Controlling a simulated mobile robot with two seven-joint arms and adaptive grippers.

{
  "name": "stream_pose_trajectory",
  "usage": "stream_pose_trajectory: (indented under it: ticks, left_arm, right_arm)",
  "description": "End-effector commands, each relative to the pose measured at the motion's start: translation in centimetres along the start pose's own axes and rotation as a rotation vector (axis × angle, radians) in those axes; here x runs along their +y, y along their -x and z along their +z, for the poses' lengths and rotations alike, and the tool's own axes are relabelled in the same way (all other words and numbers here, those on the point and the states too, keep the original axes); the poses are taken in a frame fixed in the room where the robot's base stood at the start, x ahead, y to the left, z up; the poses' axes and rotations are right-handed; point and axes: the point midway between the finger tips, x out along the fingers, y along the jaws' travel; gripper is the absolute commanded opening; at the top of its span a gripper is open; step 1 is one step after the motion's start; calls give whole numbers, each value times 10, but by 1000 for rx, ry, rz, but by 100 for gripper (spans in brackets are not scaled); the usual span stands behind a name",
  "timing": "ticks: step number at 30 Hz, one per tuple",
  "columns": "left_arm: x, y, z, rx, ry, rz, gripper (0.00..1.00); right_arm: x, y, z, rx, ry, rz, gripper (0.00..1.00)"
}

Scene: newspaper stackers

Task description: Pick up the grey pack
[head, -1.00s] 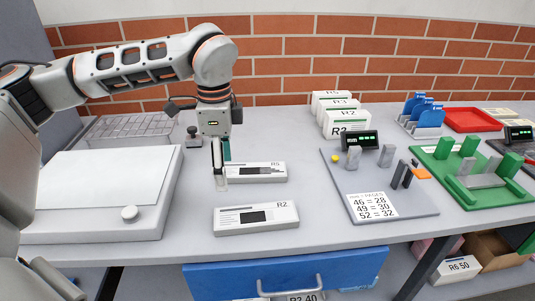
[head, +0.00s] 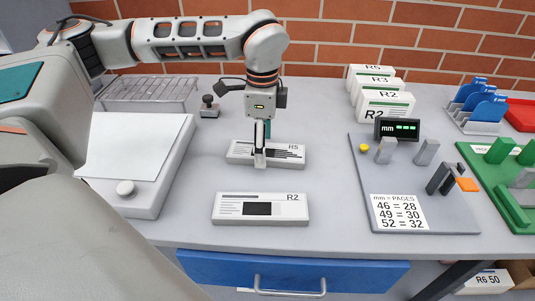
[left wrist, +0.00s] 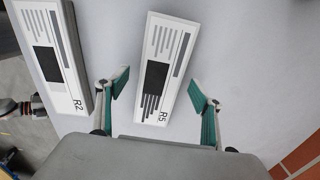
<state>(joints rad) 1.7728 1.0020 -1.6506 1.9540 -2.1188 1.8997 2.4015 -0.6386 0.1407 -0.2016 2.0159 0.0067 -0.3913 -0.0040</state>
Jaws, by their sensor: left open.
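A flat pale grey-white pack labelled R5 (head: 290,153) lies on the table. A similar pack labelled R2 (head: 262,209) lies in front of it, apart from it. My left gripper (head: 262,158) is over the middle of the R5 pack and partly hides it. In the left wrist view my left gripper (left wrist: 160,86) is open, with one teal-padded finger on each side of the R5 pack (left wrist: 163,72). Nothing is held, and the height above the pack is hard to tell. The R2 pack (left wrist: 50,60) lies to the left there.
A white board with a knob (head: 125,188) lies left, a wire rack (head: 150,95) behind it. A grey gauge plate (head: 430,180) with a display, posts and a page card lies right. Upright packs (head: 385,105) stand behind. A blue drawer (head: 300,270) is below.

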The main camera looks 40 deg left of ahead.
Motion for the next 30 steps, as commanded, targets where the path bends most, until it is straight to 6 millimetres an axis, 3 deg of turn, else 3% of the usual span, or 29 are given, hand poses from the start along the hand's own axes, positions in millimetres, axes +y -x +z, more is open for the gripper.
stream_pose_trajectory:
  ticks: [3,11,15,17,26,30]
  left_arm:
    - [0,-11,0,0,-1,0,67]
    - [0,-12,0,1,0,-1,67]
    - [0,-12,0,1,0,-1,30]
    - [0,-12,0,1,0,-1,19]
    - [0,-10,0,2,0,-2,19]
    - [-1,3,0,3,0,-5,19]
  right_arm:
    - [3,-3,-5,11,4,5,46]
    - [9,-5,-17,30,6,14,46]
    - [8,-4,-14,26,6,13,46]
    - [8,-4,-12,22,5,12,46]
    - [4,-2,-2,3,3,6,46]
    - [4,-1,-4,5,3,5,46]
